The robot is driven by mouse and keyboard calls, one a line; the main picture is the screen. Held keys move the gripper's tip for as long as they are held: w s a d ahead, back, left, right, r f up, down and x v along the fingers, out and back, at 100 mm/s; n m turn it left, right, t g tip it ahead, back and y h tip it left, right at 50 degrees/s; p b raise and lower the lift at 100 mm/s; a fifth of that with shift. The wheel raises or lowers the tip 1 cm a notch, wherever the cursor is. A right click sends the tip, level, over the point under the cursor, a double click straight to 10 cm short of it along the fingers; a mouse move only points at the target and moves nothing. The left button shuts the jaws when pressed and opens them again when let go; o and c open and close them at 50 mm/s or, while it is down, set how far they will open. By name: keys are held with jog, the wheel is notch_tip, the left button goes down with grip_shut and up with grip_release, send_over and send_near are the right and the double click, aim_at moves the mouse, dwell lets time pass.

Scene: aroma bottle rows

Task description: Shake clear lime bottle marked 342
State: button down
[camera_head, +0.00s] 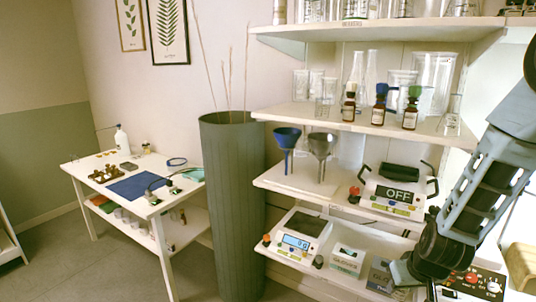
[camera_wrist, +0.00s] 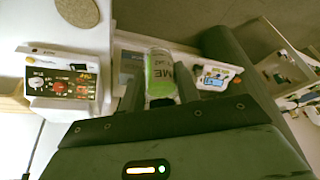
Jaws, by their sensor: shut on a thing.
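A clear bottle with a lime-green band and a white label (camera_wrist: 160,72) sits between the two dark fingers of my gripper (camera_wrist: 161,90) in the wrist view. The gripper is shut on it. Part of a word, "ME", shows on the label; the number cannot be read. In the head view my gripper (camera_head: 404,275) is at the lower right, in front of the lowest shelf. The bottle cannot be made out there.
A scale (camera_head: 297,240) stands on the lowest shelf (camera_head: 285,258). Small brown bottles (camera_head: 380,110) stand higher up. A tall grey bin (camera_head: 232,205) and white table (camera_head: 85,172) are left.

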jog(key=shift+x, duration=0.75)
jog(key=r, duration=0.5)
jog(key=shift+s+r, duration=0.25)
jog(key=shift+s, duration=0.05)
notch_tip(320, 180, down, 6)
jog(key=shift+r, duration=0.25)
jog(key=shift+w+f, duration=0.1)
jog(key=shift+w, duration=0.05)
